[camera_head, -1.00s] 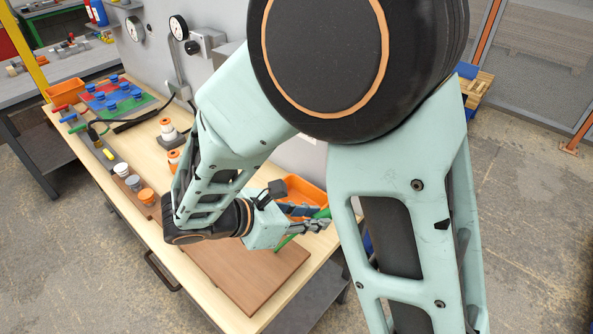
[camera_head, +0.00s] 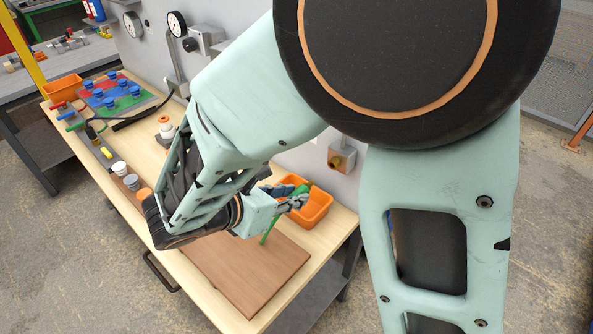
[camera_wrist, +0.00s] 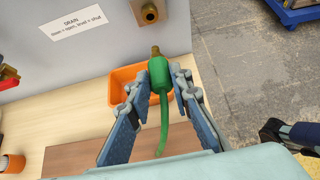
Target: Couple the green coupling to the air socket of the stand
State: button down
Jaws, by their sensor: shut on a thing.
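My gripper (camera_wrist: 160,82) is shut on the green coupling (camera_wrist: 159,70), with its blue-grey fingers on either side of the body. A brass-coloured tip (camera_wrist: 155,50) points away from me toward the panel, and a green hose tail hangs back between the fingers. In the head view my gripper (camera_head: 294,200) holds the coupling (camera_head: 301,190) above the table's right part, with the green tail (camera_head: 270,226) below. A brass socket (camera_wrist: 149,13) on a square plate sits on the grey panel, ahead of the coupling and apart from it. The socket plate also shows in the head view (camera_head: 341,158).
An orange bin (camera_head: 318,207) stands below the socket, beside my gripper. A brown board (camera_head: 247,275) lies on the table (camera_head: 205,292). White and orange capped pieces (camera_head: 145,194) stand at the left. A drain label (camera_wrist: 74,26) is on the panel.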

jog(key=shift+w+d, duration=0.95)
jog(key=shift+w, duration=0.2)
jog(key=shift+w+d, duration=0.9)
jog(key=shift+w, duration=0.2)
jog(key=shift+w+d, duration=0.95)
jog(key=shift+w, duration=0.25)
jog(key=c, duration=1.7)
grip_release()
jog(key=shift+o, duration=0.2)
send_near(310, 183)
jog(key=shift+w+d+r, duration=0.15)
jog(key=shift+w+r, duration=0.1)
jog(key=shift+r, duration=0.3)
jog(key=shift+w+d+r, duration=0.15)
jog(key=shift+w+r, duration=0.05)
jog(key=shift+r, duration=0.35)
